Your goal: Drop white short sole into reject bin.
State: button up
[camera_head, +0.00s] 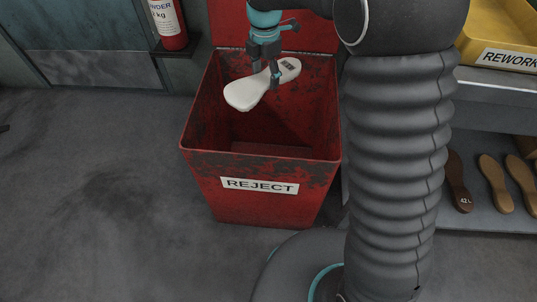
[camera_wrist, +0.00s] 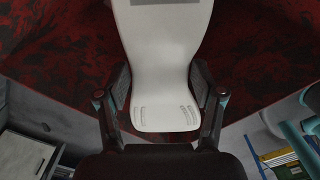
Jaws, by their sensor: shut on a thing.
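The white sole (camera_head: 250,91) is held over the open mouth of the red reject bin (camera_head: 260,204), which bears a REJECT label. My gripper (camera_head: 267,77) is shut on the sole near its narrower end, where a dark patch shows. In the wrist view the sole (camera_wrist: 165,60) lies between the two fingers of my gripper (camera_wrist: 160,105), and the bin's scuffed red inside (camera_wrist: 60,50) fills the background. The sole appears to be clear of the bin walls. The inside floor of the bin is dark and only partly visible.
The floor left of the bin is clear.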

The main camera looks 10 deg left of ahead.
jog(key=shift+f+b, duration=0.4)
jog(key=shift+f, duration=0.95)
jog(key=o, duration=1.3)
jog(key=shift+o, duration=0.2)
notch_tip(320, 180, up, 12)
jog(key=shift+s, duration=0.15)
